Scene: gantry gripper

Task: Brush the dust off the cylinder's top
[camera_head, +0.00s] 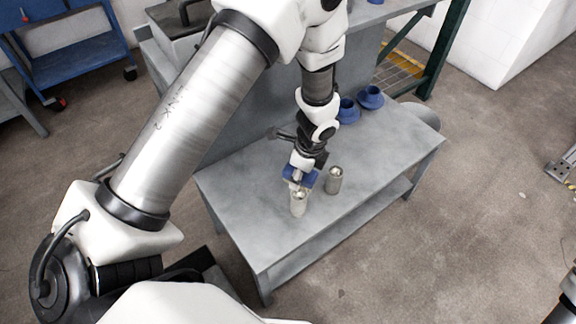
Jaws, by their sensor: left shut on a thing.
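My left gripper (303,166) reaches down over the grey table and is shut on a small blue thing (290,181), likely the brush. Its shape and any bristles are too small and too hidden to make out. Just below it stands a metallic cylinder (299,206), upright on the table. The blue thing is at or just above its top; I cannot tell whether they touch. A second, similar cylinder (335,182) stands upright to the right, apart from the gripper. Dust is too fine to see. My right gripper is not in view.
The grey table (385,155) has free room at its right and front left. Two blue flanged parts (370,97) stand at its back edge. A grey case (178,22) lies behind at the left. A blue cart (70,55) stands far left.

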